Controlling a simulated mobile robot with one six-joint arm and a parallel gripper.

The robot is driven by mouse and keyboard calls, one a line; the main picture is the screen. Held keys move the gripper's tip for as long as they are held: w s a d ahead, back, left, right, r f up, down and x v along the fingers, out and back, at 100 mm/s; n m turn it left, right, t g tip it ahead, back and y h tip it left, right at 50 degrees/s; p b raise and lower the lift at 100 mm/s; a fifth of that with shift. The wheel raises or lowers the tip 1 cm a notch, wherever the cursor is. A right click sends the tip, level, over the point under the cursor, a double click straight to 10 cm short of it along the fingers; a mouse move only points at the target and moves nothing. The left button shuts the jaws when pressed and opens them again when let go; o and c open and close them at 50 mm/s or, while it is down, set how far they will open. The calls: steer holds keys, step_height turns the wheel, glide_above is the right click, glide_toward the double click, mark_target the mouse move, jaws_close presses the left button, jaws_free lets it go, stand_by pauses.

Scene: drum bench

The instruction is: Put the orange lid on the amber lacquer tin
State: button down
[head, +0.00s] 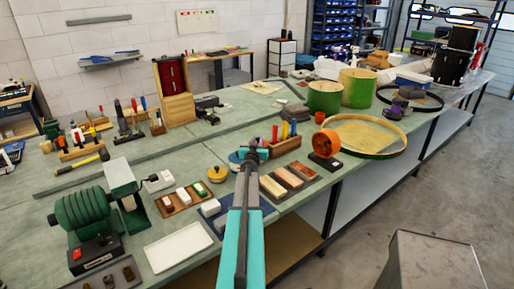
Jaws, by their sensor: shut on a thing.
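My gripper (254,147) is over the middle of the bench, seen from behind along my arm. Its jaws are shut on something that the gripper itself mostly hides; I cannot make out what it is. A low, round amber-yellow tin (217,175) stands on the bench to the left of my gripper, with a small dark spot on top. It looks like the amber lacquer tin. A blue and white round tin (235,160) stands just left of my gripper, partly behind it. I cannot pick out the orange lid with certainty.
An orange disc on a black base (326,144) stands to the right, near a large wooden hoop (365,137). Wooden blocks in a tray (288,181) lie right of my arm. A block tray (183,197), a white tray (178,247) and a green machine (90,215) are left.

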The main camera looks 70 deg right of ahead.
steer(key=shift+w+d, duration=0.2)
steer(key=shift+d, duration=0.1)
steer(key=shift+f, duration=1.8)
steer(key=shift+f, duration=0.2)
steer(key=c, duration=1.6)
jaws_free()
steer(key=shift+r, duration=0.1)
steer(key=shift+a+r, duration=0.1)
steer(key=shift+r, duration=0.05)
steer(key=shift+b+v, duration=1.1)
steer(key=shift+v, duration=4.85)
